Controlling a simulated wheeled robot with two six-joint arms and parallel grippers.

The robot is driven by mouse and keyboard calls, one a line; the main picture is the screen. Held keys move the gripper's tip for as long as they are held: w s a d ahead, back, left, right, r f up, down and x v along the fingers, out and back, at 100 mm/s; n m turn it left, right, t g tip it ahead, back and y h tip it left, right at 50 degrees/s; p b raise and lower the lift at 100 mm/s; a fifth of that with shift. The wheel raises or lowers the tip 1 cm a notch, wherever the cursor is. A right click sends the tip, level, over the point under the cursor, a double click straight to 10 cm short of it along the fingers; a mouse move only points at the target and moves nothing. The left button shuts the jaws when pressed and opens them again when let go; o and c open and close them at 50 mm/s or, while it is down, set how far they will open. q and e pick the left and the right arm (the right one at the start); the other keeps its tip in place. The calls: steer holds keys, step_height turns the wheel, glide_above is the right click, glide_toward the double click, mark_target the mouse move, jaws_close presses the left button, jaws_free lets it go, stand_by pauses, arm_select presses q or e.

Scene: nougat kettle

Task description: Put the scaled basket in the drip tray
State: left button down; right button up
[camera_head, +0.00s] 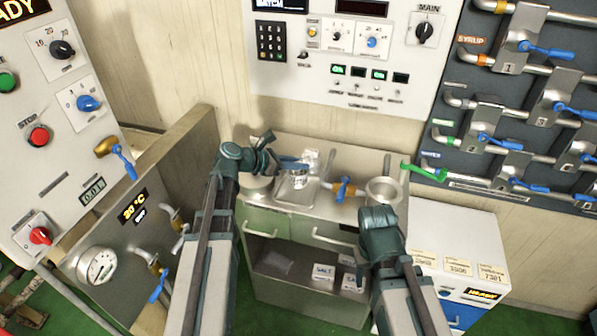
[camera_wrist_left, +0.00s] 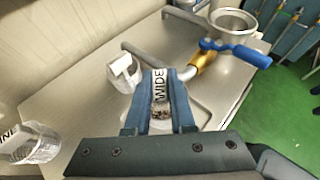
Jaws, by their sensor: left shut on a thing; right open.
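My left gripper (camera_head: 292,164) is shut on a small clear basket (camera_head: 299,181) with a white label. In the left wrist view, the label on the basket (camera_wrist_left: 160,106) between the finger pads (camera_wrist_left: 160,103) reads WIDE, and dark specks show below it. The basket is over the drip tray (camera_head: 285,198), a shallow metal tray on the counter; its pale rim shows in the left wrist view (camera_wrist_left: 205,117). I cannot tell whether the basket touches the tray floor. My right gripper (camera_head: 380,215) is open and empty, in front of the counter's right part; its fingers are mostly hidden.
A second labelled container (camera_wrist_left: 123,75) stands behind the tray, and one marked INE (camera_wrist_left: 33,147) is at the left. A brass valve with a blue lever (camera_wrist_left: 238,52) and a round metal strainer (camera_head: 384,190) are on the right. The steel counter (camera_head: 352,160) has free room behind.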

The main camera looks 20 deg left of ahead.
mark_target(298, 173)
arm_select(q)
steer(key=shift+s+f, duration=0.1)
steer(key=shift+f, duration=0.1)
step_height(298, 173, down, 3)
steer(key=b, duration=0.3)
steer(key=shift+f+b, duration=0.2)
steer(key=shift+b, duration=0.2)
steer(key=shift+r, duration=0.15)
steer(key=c, duration=0.8)
jaws_free()
steer(key=shift+o, duration=0.2)
